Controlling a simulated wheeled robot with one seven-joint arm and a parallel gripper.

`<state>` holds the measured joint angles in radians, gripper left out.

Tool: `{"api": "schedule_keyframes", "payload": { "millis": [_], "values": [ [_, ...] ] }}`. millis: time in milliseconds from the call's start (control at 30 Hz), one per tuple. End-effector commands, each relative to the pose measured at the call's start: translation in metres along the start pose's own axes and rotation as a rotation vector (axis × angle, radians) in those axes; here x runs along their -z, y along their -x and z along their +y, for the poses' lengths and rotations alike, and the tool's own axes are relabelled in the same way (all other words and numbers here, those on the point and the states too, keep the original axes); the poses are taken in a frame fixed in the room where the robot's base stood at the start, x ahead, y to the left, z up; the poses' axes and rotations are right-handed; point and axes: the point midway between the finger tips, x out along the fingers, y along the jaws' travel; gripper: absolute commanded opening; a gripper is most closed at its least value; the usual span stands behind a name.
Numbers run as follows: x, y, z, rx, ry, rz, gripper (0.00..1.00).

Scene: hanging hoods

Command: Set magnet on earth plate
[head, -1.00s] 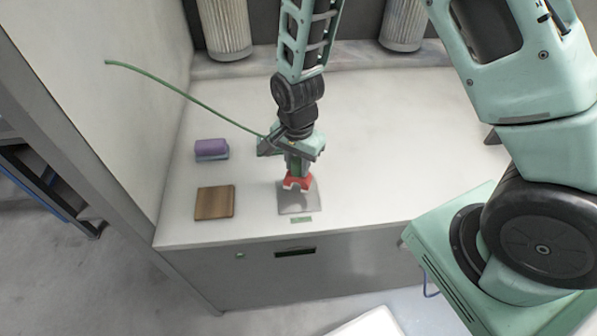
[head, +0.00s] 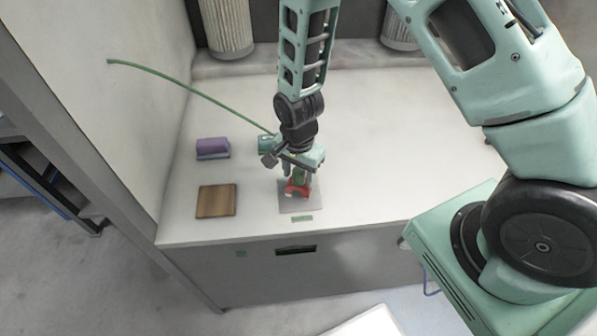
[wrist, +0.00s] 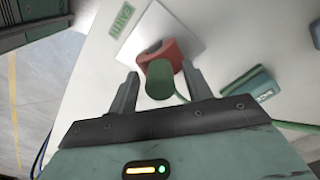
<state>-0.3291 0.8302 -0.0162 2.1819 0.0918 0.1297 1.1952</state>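The red magnet (head: 297,191) with a green grip sits on the grey earth plate (head: 312,205) on the bench. The wrist view shows the magnet's red body (wrist: 172,52) over the metal plate (wrist: 192,35), beside a green "EARTH" label (wrist: 122,18). My gripper (head: 300,174) is above the magnet. In the wrist view my gripper (wrist: 161,88) is open, with its fingers on either side of the green grip (wrist: 160,80) and gaps showing. The magnet's underside is hidden.
A teal box (wrist: 252,90) stands close beside the gripper. A green cable (head: 190,92) arcs left from there. A brown wooden block (head: 216,201) and a purple block (head: 212,145) lie to the left. The bench's right side is mostly clear.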

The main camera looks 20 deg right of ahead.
Motion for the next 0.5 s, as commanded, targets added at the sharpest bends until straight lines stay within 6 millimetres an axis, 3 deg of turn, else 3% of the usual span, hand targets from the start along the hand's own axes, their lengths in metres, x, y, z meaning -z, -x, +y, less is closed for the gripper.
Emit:
{"api": "schedule_keyframes", "payload": {
  "millis": [267,500],
  "values": [
    [0.0,0.012,-0.001,0.003,0.0,0.002,0.5],
    [0.0,0.052,-0.001,0.006,0.0,0.002,0.5]
  ]
}}
